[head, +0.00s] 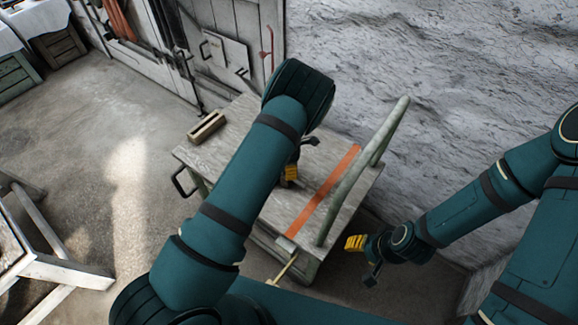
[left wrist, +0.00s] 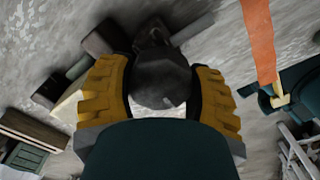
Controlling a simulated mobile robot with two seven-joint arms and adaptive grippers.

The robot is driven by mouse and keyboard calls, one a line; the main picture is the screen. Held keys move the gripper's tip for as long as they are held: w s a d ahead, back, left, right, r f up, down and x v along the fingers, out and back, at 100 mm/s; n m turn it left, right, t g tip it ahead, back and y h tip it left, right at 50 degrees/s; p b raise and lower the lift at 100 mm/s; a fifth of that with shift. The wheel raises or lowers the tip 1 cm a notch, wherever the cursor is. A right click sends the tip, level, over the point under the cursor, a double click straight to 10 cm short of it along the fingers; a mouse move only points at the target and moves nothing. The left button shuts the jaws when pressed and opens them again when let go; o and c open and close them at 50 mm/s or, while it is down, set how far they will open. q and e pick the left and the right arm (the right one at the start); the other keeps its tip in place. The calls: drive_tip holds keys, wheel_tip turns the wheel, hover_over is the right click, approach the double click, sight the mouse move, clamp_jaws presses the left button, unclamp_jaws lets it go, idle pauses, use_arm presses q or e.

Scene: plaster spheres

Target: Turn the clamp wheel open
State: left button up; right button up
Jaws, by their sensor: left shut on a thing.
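My left gripper (left wrist: 160,100) has its two ribbed yellow fingers on either side of a dark grey, rounded piece (left wrist: 160,72), which looks like the clamp wheel, and is shut on it. In the head view my left gripper (head: 290,172) is low over the cart top, mostly covered by my left arm, with one yellow pad showing. A small dark part (head: 310,141) shows beside it; most of the clamp is hidden there. My right gripper (head: 364,258) hangs empty beside the cart's front right corner, its fingers apart.
The grey wooden cart (head: 205,158) stands against a rough plaster wall (head: 450,80). An orange strip (head: 325,190) and a raised green rail (head: 365,170) run along its right side. A wooden block (head: 206,127) lies at its left. The floor to the left (head: 90,150) is open.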

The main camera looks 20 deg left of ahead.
use_arm(q)
drive_tip(key=o, duration=1.2)
drive_tip(key=shift+w+r, duration=0.15)
drive_tip(key=shift+r, duration=0.05)
drive_tip(key=shift+o, duration=0.2)
drive_tip(key=shift+f, duration=0.1)
wheel_tip(320, 180, up, 12)
drive_tip(key=shift+s, duration=0.2)
